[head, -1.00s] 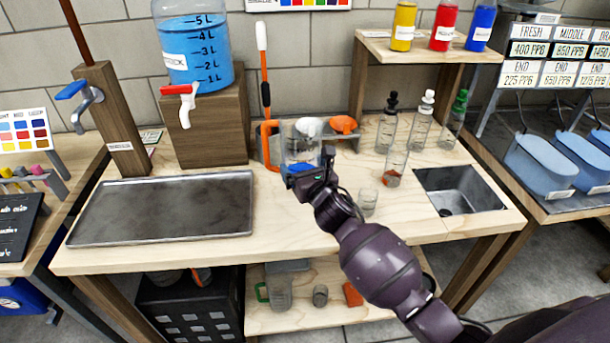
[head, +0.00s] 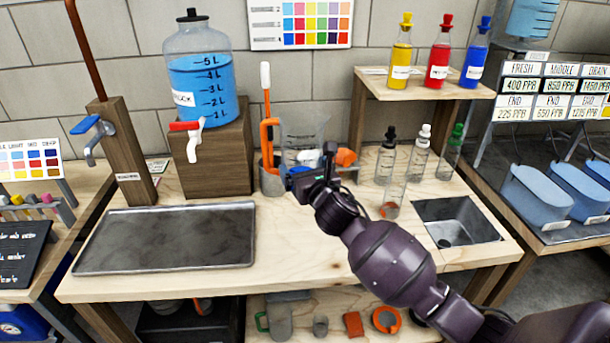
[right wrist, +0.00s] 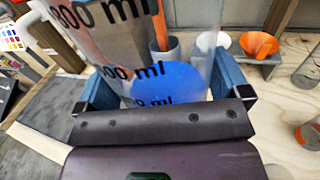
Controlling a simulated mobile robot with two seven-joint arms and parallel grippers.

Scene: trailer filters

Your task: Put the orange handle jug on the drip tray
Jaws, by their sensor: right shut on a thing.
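The clear measuring jug (head: 303,135) is in my right gripper (head: 318,178), above the back middle of the bench. An orange handle (head: 268,132) shows at its left side in the head view. In the right wrist view the jug (right wrist: 190,50) stands between the two blue finger pads, with black ml marks and a blue patch showing on or through it. The grey metal drip tray (head: 170,240) lies flat and empty on the left of the bench, apart from the jug. My left gripper is not in view.
A blue-filled tank (head: 200,85) with a red tap (head: 187,126) stands on a wooden block behind the tray. A wooden post with a blue-levered tap (head: 95,128) is at the left. Clear bottles (head: 420,150) and a sink (head: 458,222) are at the right. The bench between tray and sink is largely bare.

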